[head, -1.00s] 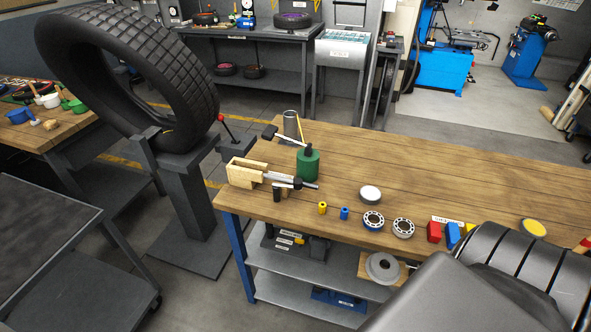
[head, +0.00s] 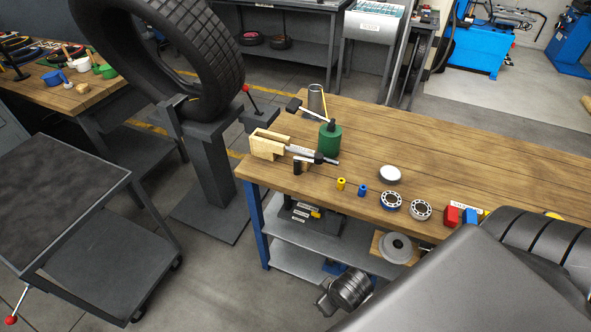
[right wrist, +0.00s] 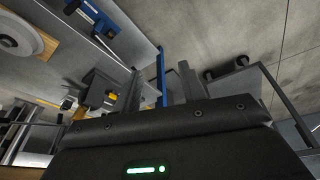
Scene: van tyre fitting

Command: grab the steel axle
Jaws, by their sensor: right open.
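The steel axle (head: 302,151) appears to be the thin grey shaft lying on the near left corner of the wooden workbench (head: 450,165). In the right wrist view I cannot make out the axle. My right gripper (right wrist: 160,88) is open in that view, with nothing between its fingers and the lower shelf and floor beyond. In the head view only dark parts of my right arm show, low in front of the bench, apart from the axle. My left gripper is out of view.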

